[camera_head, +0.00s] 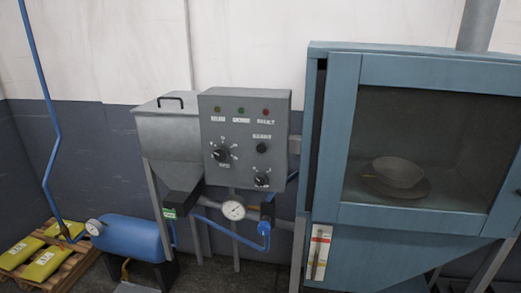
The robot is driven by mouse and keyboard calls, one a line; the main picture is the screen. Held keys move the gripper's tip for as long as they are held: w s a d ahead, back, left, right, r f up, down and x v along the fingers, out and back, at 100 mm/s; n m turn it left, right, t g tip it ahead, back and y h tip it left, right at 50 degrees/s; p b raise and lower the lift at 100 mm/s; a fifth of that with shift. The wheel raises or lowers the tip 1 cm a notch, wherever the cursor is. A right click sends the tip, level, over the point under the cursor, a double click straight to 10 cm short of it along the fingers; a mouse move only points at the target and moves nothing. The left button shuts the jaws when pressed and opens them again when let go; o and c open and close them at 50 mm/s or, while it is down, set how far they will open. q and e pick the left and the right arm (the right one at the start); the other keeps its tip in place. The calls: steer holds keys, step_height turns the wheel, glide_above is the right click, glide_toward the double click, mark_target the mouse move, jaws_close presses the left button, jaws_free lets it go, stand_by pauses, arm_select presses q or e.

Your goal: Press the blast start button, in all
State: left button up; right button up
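A grey control box (243,137) is mounted left of the blue blast cabinet (333,140). A small round black button (262,148) sits at the right of its front, with a white label above it too small to read. It looks like the start button, though I cannot tell whether it is pressed in. Two black knobs are on the same face: the left knob (219,155) and the lower right knob (261,180). A row of amber, green and red lamps (241,110) runs along the top. Neither of my grippers is in view.
A bowl-shaped pan (398,173) sits behind the cabinet window. Left of the box stand a grey hopper (168,130) and a blue tank (133,237). A pressure gauge (233,210) and blue hoses hang below the box. Yellow bags (42,264) lie on a pallet. The space before the box looks clear.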

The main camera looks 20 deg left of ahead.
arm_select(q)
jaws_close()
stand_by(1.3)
